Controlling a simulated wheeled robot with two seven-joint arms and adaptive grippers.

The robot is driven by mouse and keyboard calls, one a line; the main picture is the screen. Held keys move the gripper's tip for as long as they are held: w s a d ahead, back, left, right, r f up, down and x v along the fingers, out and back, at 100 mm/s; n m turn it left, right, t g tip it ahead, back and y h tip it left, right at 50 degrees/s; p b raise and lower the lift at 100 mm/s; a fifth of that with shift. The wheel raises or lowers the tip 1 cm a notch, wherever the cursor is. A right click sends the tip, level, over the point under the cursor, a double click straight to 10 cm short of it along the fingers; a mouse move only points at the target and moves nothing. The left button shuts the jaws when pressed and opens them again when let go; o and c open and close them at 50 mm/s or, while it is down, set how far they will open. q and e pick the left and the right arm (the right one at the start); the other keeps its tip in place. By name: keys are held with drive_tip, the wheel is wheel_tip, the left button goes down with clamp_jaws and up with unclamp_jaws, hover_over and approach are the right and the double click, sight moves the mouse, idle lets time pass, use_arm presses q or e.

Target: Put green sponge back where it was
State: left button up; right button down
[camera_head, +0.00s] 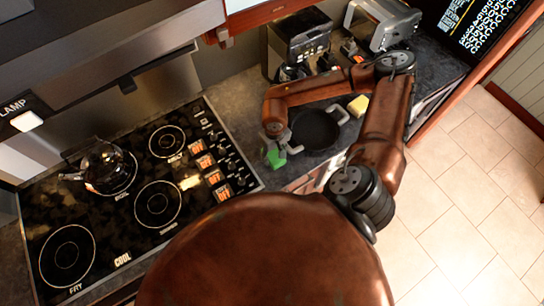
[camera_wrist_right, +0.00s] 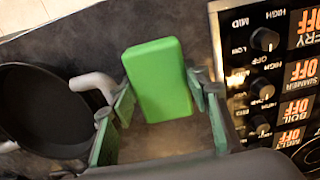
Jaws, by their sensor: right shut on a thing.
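The green sponge (camera_head: 276,158) is in my right gripper (camera_head: 273,147), over the dark counter strip between the stove and the black pan. In the right wrist view the sponge (camera_wrist_right: 160,80) is a bright green block between the two fingers, which are shut on it. Its far end sticks out past the fingertips. I cannot tell whether it touches the counter. My left gripper is not in view.
A black pan (camera_head: 315,130) with pale handles stands just right of the gripper. The stove (camera_head: 150,190) with knobs and a glass kettle (camera_head: 104,166) is at left. A yellow sponge (camera_head: 358,105), coffee maker (camera_head: 300,40) and toaster (camera_head: 384,24) are farther back.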

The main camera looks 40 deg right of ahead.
sight(272, 159)
drive_tip(key=shift+w+f, duration=0.3)
drive_tip(key=shift+w, duration=0.05)
drive_tip(key=shift+w+f, duration=0.25)
drive_tip(key=shift+f, duration=0.25)
wheel_tip(272, 159, down, 3)
drive_tip(key=shift+r+p, duration=0.1)
drive_tip(key=shift+p, duration=0.25)
drive_tip(key=shift+s+f, duration=0.1)
drive_tip(key=shift+f, duration=0.1)
drive_tip(key=c, duration=1.1)
unclamp_jaws()
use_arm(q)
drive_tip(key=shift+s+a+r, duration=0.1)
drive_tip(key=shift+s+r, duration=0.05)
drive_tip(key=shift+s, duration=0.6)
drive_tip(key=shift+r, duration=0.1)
use_arm(e)
drive_tip(key=shift+r, duration=0.15)
